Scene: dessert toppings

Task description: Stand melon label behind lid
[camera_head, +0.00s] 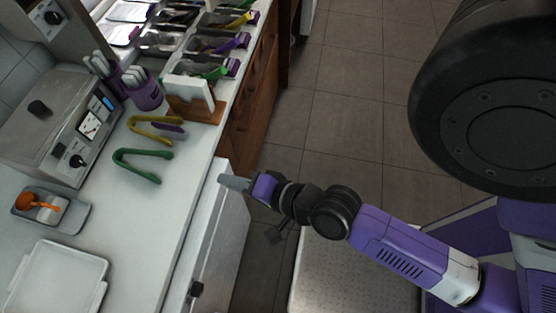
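I cannot make out a melon label by its print. White blank-looking cards (187,89) stand upright in a wooden holder (207,115) at the counter's edge. Dark topping bins stand in rows at the back; which part is the lid meant, I cannot tell. My gripper (235,183) is beside the counter's front edge, well nearer than the card holder and touching no card. Its grey fingers point left. I see nothing held, but the gap between the fingers is not clear.
Green tongs (141,167) and yellow tongs (152,127) lie on the counter (140,220). Purple cups (145,95) with utensils stand near a grey machine (60,125). A small tray (73,222) holds an orange scoop. A white tray (58,280) lies in front.

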